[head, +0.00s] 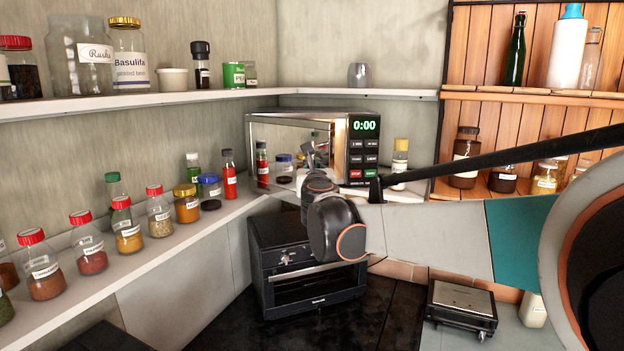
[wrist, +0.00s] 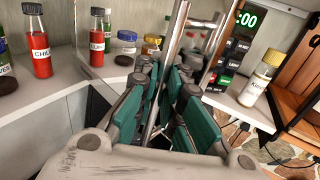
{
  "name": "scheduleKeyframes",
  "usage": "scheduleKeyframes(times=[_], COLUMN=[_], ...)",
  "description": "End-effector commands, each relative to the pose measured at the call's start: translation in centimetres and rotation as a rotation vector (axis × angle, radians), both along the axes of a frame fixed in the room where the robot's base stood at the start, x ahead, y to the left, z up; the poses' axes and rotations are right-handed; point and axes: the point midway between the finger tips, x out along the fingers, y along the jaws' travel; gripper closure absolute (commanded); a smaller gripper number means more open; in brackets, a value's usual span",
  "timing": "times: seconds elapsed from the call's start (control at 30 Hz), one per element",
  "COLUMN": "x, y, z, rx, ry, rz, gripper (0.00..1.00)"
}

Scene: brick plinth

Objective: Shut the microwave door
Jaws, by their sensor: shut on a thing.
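The microwave (head: 360,130) stands on the corner shelf, with a lit 0:00 display and a keypad on its right. Its mirror-like door (head: 285,135) reflects jars and looks about flush with the front. I cannot tell whether a small gap is left. My gripper (wrist: 182,78), with teal fingers, is shut on the vertical metal door handle (wrist: 170,45), and the handle's reflection shows beside it in the wrist view. In the head view my wrist and arm cover the lower part of the door and most of the gripper.
A red chili bottle (wrist: 39,48) stands on the shelf left of the door. A yellow-capped jar (head: 400,158) stands close right of the microwave. A black toaster oven (head: 310,275) sits below. Several spice jars line the left shelf.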

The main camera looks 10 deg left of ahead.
Motion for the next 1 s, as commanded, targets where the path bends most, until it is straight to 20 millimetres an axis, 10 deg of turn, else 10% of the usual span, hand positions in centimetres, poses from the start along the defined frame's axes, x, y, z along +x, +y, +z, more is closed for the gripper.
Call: scheduleKeyframes(times=[0.33, 1.0], x=[9.2, 20.4], y=[-5.3, -6.6], z=[0.0, 0.2], rx=[-0.001, -0.001], ry=[0.000, 0.000], rz=[0.041, 0.394], gripper=[1.00, 1.00])
